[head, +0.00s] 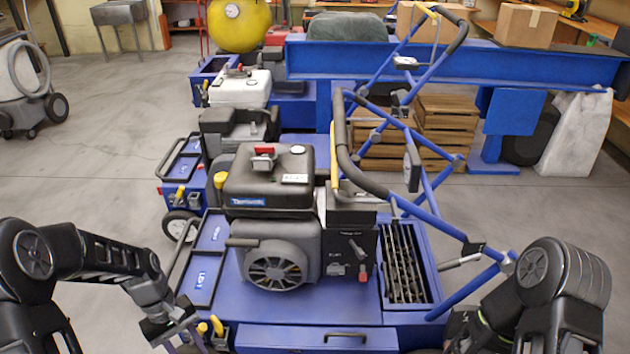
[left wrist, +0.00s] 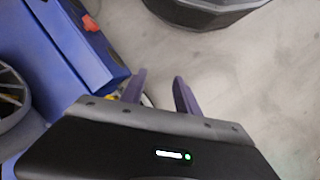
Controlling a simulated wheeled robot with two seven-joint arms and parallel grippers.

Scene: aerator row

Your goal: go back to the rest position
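A blue aerator (head: 380,338) with a black engine (head: 268,180) stands directly in front of me, its blue handle frame (head: 436,220) rising at the right. My left gripper (head: 186,337) is low at the machine's front left corner. Its purple fingers also show in the left wrist view (left wrist: 160,82), spread apart with nothing between them but floor. My right arm (head: 545,300) is folded at the lower right, and its gripper is not visible.
More machines stand in a row behind, one with a white-topped engine (head: 240,88). A blue beam (head: 450,65) crosses the back above wooden crates (head: 445,125). A grey wheeled machine (head: 22,85) stands far left. The left floor is clear.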

